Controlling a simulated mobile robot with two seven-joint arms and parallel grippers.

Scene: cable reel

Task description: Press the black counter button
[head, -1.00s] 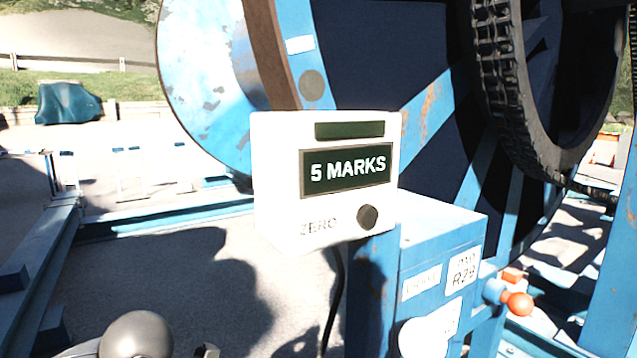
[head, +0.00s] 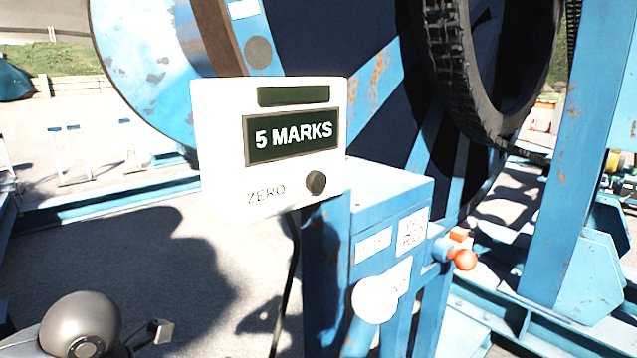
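The black counter button (head: 316,182) is a round dark knob on the lower right of the white counter box (head: 220,150), beside the printed word ZERO. The box's dark display reads "5 MARKS". Nothing touches the button or covers it. My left gripper (head: 155,333) shows only in part at the bottom left, below and left of the box and apart from it. A grey rounded part of my arm is beside it, and I cannot tell whether the fingers are open or shut. My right gripper is not in view.
A blue box (head: 385,215) with labels and a white round knob (head: 374,300) stands below right of the counter. An orange-red ball knob (head: 465,260) is farther right. A black cable hangs under the counter.

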